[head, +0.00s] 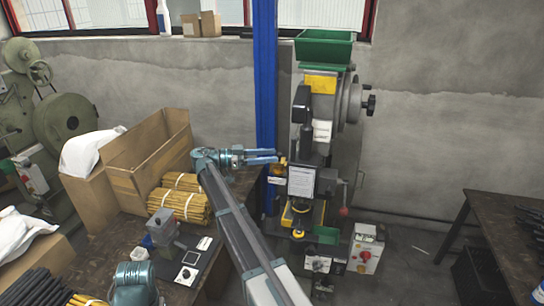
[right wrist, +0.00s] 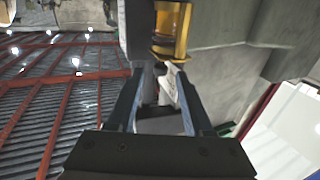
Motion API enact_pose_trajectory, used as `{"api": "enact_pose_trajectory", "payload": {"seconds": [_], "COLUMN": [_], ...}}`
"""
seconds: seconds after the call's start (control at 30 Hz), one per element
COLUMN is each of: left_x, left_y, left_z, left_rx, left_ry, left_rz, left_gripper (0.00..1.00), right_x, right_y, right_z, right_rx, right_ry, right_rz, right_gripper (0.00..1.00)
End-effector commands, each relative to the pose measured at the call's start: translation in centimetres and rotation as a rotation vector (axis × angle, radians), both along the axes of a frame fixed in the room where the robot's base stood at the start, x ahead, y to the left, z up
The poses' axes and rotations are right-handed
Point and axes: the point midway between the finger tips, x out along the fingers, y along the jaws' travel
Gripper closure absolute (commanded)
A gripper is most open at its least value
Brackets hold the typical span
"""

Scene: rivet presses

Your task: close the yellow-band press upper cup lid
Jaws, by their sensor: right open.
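The yellow-band press (head: 320,85) stands right of centre by the blue post, with a yellow band near its top. My right gripper (head: 280,156) reaches in from the left beside the press, at about mid-height. A small amber cup (head: 283,161) shows just past its fingertips. In the right wrist view the amber cup (right wrist: 172,30) lies beyond the open fingers (right wrist: 160,72), and a pale metal piece shows between them. I cannot clearly make out the lid or its angle. My left gripper is not in view.
A white sheet (head: 301,181) hangs on the press front, close to the right gripper. A blue post (head: 264,80) stands behind the gripper. A cardboard box (head: 150,150) and yellow rod bundles (head: 180,200) stand left. A red-button control box (head: 366,250) stands low right.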

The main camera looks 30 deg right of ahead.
Motion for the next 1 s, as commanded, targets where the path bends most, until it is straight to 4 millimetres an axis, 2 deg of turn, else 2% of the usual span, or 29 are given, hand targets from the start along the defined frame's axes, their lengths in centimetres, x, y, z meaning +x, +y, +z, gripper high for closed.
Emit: {"api": "enact_pose_trajectory", "payload": {"seconds": [0.23, 0.4, 0.87, 0.97, 1.0], "left_x": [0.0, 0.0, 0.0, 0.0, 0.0], "left_y": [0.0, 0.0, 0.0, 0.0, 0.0], "left_z": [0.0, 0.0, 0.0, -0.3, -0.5], "left_rx": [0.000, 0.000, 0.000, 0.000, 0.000], "left_ry": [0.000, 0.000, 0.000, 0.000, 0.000], "left_rz": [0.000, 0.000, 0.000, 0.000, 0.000], "left_gripper": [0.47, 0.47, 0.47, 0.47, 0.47], "right_x": [1.9, 2.5, 2.4, 1.5, 0.7], "right_y": [3.7, 5.3, 5.5, 6.0, 6.6], "right_z": [0.0, 0.0, -0.1, -1.0, -2.0], "right_rx": [0.000, 0.000, 0.002, 0.053, 0.104], "right_ry": [0.000, 0.000, 0.001, 0.036, 0.071], "right_rz": [0.004, 0.001, 0.001, 0.020, 0.040], "right_gripper": [0.49, 0.49, 0.49, 0.49, 0.49]}}
